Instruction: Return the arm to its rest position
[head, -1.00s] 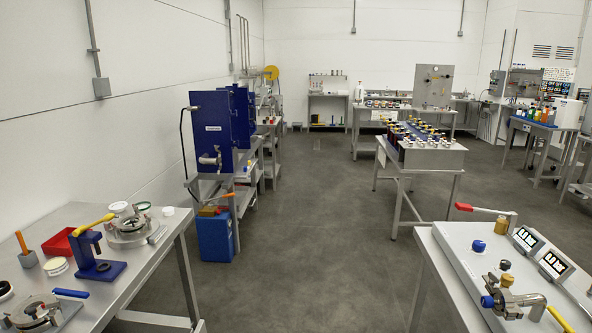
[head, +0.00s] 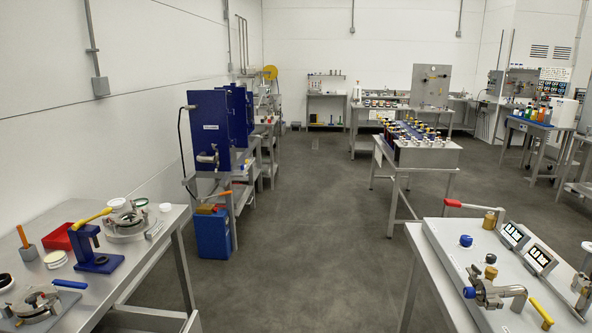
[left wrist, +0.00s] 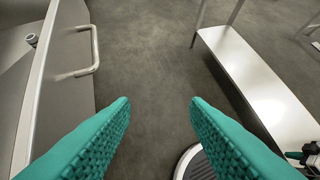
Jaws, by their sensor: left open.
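In the left wrist view my left gripper (left wrist: 160,112) shows two green textured fingers. They are spread wide apart with nothing between them, above the dark grey floor (left wrist: 150,60). It touches nothing that I can see.
The head view shows a steel bench (head: 150,240) with a blue press (head: 95,255) at left. A white panel with valves (head: 460,240) tops a table at right. The aisle between is clear. The left wrist view shows a handle (left wrist: 90,50) at left and a pale shelf (left wrist: 265,85) at right.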

